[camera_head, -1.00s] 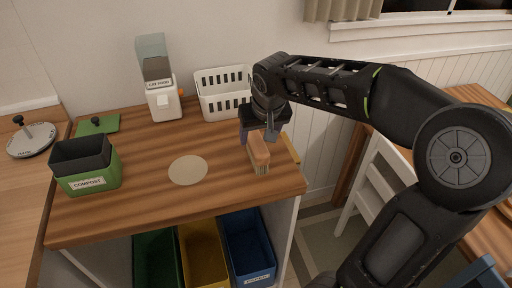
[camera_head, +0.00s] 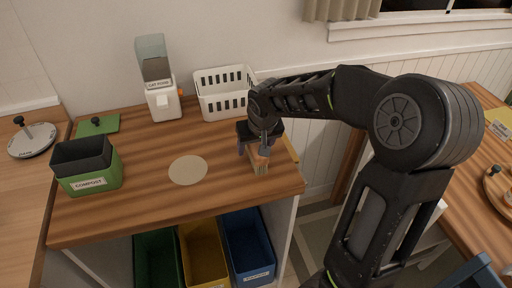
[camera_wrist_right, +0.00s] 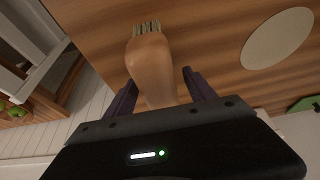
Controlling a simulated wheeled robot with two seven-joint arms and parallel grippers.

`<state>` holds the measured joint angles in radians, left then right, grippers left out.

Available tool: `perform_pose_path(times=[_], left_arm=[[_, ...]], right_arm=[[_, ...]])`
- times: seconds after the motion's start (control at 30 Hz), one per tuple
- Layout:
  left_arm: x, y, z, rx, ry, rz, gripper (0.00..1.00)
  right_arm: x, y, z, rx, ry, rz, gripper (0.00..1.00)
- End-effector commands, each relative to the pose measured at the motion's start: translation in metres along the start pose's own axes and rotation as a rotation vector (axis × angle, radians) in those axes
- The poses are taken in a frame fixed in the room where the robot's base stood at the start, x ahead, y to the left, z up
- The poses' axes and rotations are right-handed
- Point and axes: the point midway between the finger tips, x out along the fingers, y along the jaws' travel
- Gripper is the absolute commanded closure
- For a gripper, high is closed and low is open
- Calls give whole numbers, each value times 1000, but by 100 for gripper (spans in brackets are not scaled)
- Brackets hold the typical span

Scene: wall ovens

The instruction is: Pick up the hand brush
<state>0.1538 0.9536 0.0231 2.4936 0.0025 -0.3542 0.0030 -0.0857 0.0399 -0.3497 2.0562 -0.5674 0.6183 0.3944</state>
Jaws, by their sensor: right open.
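The hand brush (camera_head: 260,166) lies on the wooden counter near its right edge, with a brown wooden body and pale bristles toward the front. Its rear part is hidden under my right gripper in the head view. My right gripper (camera_head: 254,152) is right above and behind the brush. In the right wrist view, the open fingers of the right gripper (camera_wrist_right: 158,92) stand on both sides of the brush's handle (camera_wrist_right: 152,70), with gaps visible beside it. The bristles (camera_wrist_right: 146,27) point away from the gripper. My left gripper is not in view.
A white basket (camera_head: 222,104) stands behind the gripper, with a cat food dispenser (camera_head: 160,100) to its left. A green compost bin (camera_head: 88,182) is at the left. A round beige disc (camera_head: 188,170) lies mid-counter. A yellowish strip (camera_head: 291,150) lies right of the gripper.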

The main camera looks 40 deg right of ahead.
Motion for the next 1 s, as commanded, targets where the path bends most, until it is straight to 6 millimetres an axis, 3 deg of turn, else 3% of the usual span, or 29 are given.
perform_pose_path(times=[0.13,1.0], left_arm=[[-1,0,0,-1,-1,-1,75],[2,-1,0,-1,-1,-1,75]], right_arm=[[10,0,0,1,0,0,36],[12,0,1,1,1,0,36]])
